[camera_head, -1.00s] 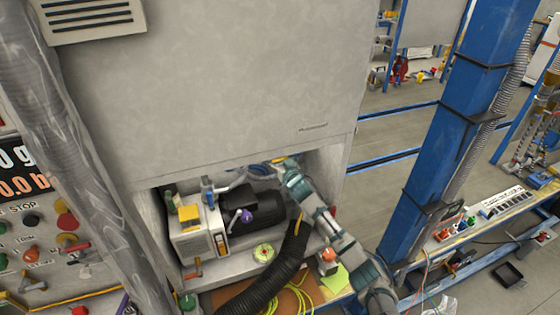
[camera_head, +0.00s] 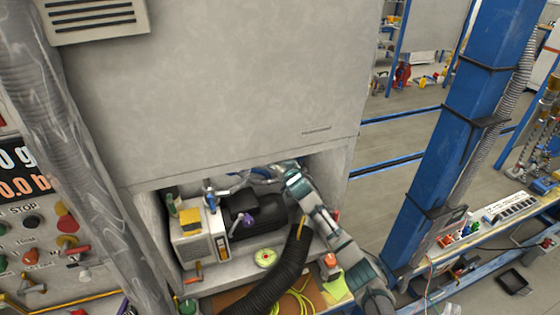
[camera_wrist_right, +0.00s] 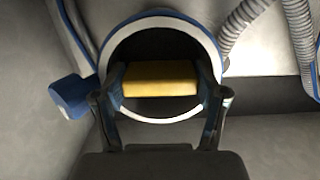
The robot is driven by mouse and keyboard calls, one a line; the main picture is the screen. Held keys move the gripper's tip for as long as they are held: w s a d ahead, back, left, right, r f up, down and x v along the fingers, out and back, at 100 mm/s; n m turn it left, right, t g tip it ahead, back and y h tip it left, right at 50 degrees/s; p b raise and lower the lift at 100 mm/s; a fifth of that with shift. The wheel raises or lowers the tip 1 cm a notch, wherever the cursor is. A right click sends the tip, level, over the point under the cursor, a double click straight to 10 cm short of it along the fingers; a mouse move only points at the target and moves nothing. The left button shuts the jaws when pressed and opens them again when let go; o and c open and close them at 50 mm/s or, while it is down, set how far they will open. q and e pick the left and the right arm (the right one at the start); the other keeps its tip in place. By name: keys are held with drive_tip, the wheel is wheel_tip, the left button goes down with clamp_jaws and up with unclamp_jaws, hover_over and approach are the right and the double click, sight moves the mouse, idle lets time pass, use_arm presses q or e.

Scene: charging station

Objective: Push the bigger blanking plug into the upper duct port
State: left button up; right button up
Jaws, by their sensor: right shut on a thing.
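In the right wrist view, the two fingers of my right gripper (camera_wrist_right: 160,104) are shut on a yellow block-like piece (camera_wrist_right: 160,78), which I take to be the grip of the bigger blanking plug. It sits inside the outline of a round duct port with a white ring and blue rim (camera_wrist_right: 107,45). The plug's body is dark or hidden, so I cannot tell how deep it is in the port. In the head view, my right arm reaches into the recess under the grey cabinet; its fingers and the plug are hidden there. My left gripper is not in view.
A black motor (camera_head: 258,208) and a beige box with a yellow top (camera_head: 198,245) stand in the recess. A black corrugated hose (camera_head: 287,265) runs below my right arm. In the wrist view, a grey corrugated hose (camera_wrist_right: 238,28) hangs right of the port.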

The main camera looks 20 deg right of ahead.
drive_tip(key=o, duration=1.8)
drive_tip(key=shift+f, duration=0.1)
drive_tip(key=shift+s+f, duration=0.1)
drive_tip(key=shift+s, duration=0.2)
drive_tip(key=s, duration=0.3)
drive_tip(key=s+r, duration=0.1)
drive_tip(key=s, duration=0.7)
drive_tip(key=shift+s+a+r, duration=0.1)
drive_tip(key=shift+a+r, duration=0.15)
drive_tip(key=shift+r, duration=0.1)
